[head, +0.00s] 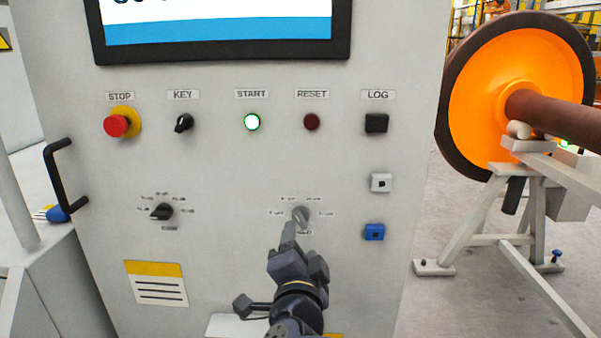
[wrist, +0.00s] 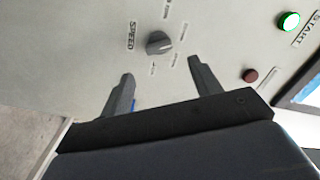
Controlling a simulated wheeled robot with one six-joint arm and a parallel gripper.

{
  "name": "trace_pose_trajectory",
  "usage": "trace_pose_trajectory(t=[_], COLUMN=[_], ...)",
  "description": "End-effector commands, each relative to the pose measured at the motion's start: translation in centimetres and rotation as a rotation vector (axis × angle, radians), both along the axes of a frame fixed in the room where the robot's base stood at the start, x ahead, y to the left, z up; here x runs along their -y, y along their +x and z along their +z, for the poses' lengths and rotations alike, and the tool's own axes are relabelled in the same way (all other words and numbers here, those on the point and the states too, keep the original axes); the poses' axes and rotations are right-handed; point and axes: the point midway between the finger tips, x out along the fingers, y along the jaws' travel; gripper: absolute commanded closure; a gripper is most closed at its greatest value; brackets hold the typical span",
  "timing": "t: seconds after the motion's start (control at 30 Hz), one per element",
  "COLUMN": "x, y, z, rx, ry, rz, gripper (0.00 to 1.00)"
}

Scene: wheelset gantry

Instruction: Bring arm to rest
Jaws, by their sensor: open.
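My gripper (head: 297,240) is in front of the lower middle of the light grey control cabinet (head: 230,270). In the wrist view, its two fingers (wrist: 160,72) are spread apart with nothing between them. The grey SPEED knob (wrist: 159,42) is on the panel just beyond the fingertips, roughly centred on the gap. The same knob shows in the head view (head: 300,214), just above the gripper, where a finger hides part of its label. The fingers appear clear of the knob; the exact distance to the panel is hard to tell.
Above are the red STOP button (head: 116,126), KEY switch (head: 183,122), lit green START button (head: 252,122), dark red RESET button (head: 312,122) and black LOG button (head: 377,123). Another rotary knob (head: 162,211) is left. An orange wheel (head: 515,95) on a stand (head: 480,225) is right.

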Motion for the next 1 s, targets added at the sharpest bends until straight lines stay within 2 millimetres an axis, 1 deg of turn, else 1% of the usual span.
trace_pose_trajectory(t=[0.03, 0.2, 0.3, 0.4, 0.57, 0.9, 1.0], x=[0.2, 0.2, 0.3, 0.3, 0.3, 0.3, 0.2], y=[1.0, 4.2, 5.6, 6.6, 7.4, 7.2, 6.8], z=[-0.3, -0.3, -0.2, -0.1, 0.0, 0.0, 0.0], rx=[-0.002, -0.001, -0.001, 0.000, -0.001, -0.001, 0.000], ry=[-0.001, -0.001, -0.001, 0.000, -0.001, -0.012, -0.007], rz=[-0.005, -0.004, -0.002, -0.001, -0.001, 0.001, 0.002], gripper=[0.40, 0.40, 0.40, 0.40, 0.40, 0.40, 0.40])
